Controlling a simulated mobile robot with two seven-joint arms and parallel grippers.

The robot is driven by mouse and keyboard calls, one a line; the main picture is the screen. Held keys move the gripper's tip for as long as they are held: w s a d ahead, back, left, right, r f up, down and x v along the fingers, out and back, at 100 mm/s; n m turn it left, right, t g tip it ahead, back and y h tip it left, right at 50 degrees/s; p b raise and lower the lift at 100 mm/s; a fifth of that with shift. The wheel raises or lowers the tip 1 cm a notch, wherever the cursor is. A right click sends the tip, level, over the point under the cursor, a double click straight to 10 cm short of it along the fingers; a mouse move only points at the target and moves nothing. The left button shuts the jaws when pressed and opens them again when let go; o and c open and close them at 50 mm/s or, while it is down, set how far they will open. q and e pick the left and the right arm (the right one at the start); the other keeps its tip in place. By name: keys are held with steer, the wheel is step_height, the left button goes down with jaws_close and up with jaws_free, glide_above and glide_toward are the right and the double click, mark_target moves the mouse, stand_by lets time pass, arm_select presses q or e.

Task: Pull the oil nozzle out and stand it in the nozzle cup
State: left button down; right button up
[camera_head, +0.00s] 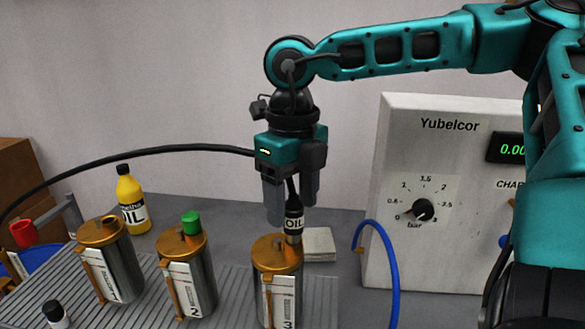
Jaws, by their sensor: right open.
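The oil nozzle (294,222), black with a white OIL label, stands upright with its metal tip in the top of canister 3 (277,262). A black hose runs from near my gripper to the left edge. My right gripper (291,202) points down over the nozzle. Its fingers are apart, on either side of the nozzle's upper part; whether they touch it I cannot tell. A red cup-like piece (23,234) on a grey arm is at the far left; whether it is the nozzle cup I cannot tell. My left gripper is out of view.
Canister 2 (189,273), with a green cap (191,222), and another canister (112,262) stand left on the ribbed tray (228,290). A yellow oil bottle (131,200) stands behind. The Yubelcor panel (450,190) and a blue hose (391,275) are at right.

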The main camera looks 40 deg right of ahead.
mark_target(292, 221)
steer(key=shift+f, duration=2.1)
jaws_close()
steer(key=c, duration=0.7)
jaws_free()
jaws_close()
steer(key=shift+r, duration=0.65)
steer(key=shift+r+p, duration=1.05)
steer(key=shift+r, duration=0.95)
